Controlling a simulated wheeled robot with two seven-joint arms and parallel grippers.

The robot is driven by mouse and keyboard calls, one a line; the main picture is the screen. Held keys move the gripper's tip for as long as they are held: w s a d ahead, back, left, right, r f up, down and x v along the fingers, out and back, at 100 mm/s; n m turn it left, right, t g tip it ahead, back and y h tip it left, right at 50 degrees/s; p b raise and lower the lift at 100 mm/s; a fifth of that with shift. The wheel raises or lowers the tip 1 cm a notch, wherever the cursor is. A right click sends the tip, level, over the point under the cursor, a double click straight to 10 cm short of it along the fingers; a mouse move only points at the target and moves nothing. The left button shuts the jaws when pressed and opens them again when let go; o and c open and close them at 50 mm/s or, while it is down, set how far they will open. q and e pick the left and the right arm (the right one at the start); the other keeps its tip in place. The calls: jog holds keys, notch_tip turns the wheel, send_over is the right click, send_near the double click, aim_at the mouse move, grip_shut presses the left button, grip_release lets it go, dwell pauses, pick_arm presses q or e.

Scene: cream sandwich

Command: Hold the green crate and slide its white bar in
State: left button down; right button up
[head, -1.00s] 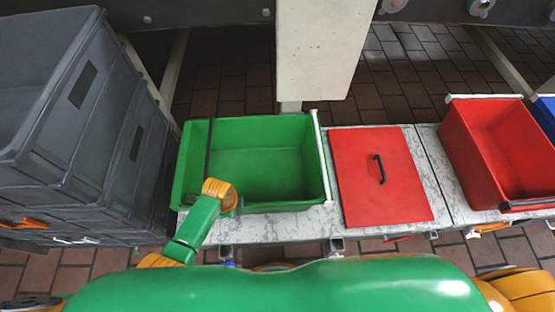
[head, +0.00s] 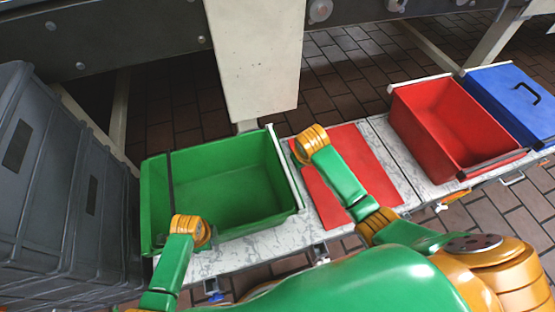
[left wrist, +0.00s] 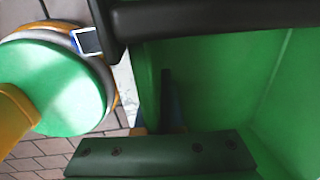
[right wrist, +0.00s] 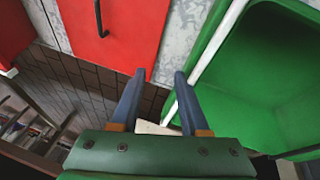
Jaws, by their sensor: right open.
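The green crate (head: 235,185) stands open on the marbled bench at the left. A dark bar (head: 171,195) crosses its left part, and the white bar (head: 285,168) lies along its right rim. The white bar also shows in the right wrist view (right wrist: 218,42). My left gripper (left wrist: 158,105) is at the crate's near left wall and appears shut on it; one finger shows inside, the other is mostly hidden. My right gripper (right wrist: 158,88) is open and empty, pointing down beside the crate's right side, close to the white bar. In the head view its fingers are hidden under the wrist.
A red lid with a dark handle (right wrist: 98,15) lies right of the crate (head: 375,165), partly under my right arm. Beyond it stand a red crate (head: 450,120) and a blue lidded crate (head: 510,95). Grey crates (head: 55,190) are stacked at the left. A pale post (head: 255,60) rises behind.

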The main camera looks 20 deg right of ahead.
aim_at(284, 163)
jog(key=a+r+m+y, duration=0.2)
jog(key=a+r, duration=0.3)
jog(key=r, duration=0.3)
jog(key=shift+t, duration=0.4)
jog(key=x, duration=1.1)
jog(key=shift+s+d+f, duration=0.15)
jog(key=shift+d+f, duration=0.05)
jog(key=shift+f, duration=0.3)
grip_shut()
